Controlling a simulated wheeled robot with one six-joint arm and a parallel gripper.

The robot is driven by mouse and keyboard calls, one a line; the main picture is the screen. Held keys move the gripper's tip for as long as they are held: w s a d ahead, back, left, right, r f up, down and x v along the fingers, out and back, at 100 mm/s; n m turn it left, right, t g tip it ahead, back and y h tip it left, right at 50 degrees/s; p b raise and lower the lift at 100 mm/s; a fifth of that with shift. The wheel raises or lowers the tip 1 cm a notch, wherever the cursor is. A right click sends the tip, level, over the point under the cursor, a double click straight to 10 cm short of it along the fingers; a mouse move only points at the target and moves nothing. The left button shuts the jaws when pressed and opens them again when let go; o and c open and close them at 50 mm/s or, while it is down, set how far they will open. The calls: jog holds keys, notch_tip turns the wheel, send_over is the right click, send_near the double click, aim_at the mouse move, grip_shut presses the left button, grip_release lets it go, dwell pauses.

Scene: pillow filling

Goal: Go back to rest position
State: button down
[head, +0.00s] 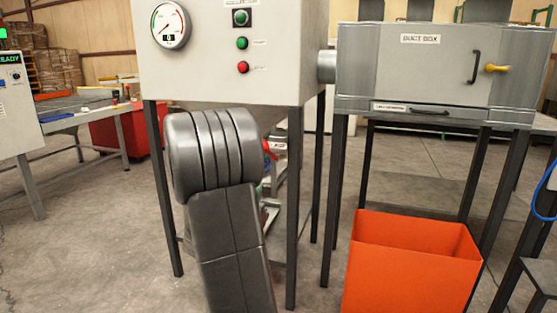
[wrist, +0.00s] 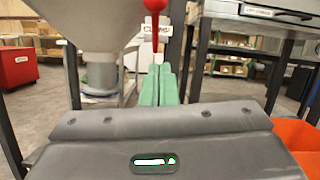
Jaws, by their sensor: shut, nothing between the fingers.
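My gripper shows in the wrist view as two green fingers (wrist: 159,85) pressed together, with nothing held between them. Just beyond the fingertips is a red lever with a ball end (wrist: 155,6), close to them in the picture; I cannot tell whether they touch. In the head view my grey arm rises in front of the filling machine (head: 208,75) and hides my gripper. A bit of red (head: 268,149) shows just right of the arm. The machine's pale funnel (wrist: 92,22) is at the upper left in the wrist view.
A grey metal box (head: 405,75) with a yellow-knobbed handle stands on dark legs at right. An open orange bin (head: 408,262) is on the floor below it. Machine legs (head: 163,190) flank my arm. A workbench (head: 60,125) and red bin (head: 122,132) are at left.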

jog(key=w+d+r+p, duration=0.1)
jog(key=w+r+p, duration=0.4)
jog(key=w, duration=0.3)
jog(key=shift+w+d+r, duration=0.35)
jog(key=shift+r, duration=0.25)
jog(key=shift+f, duration=0.1)
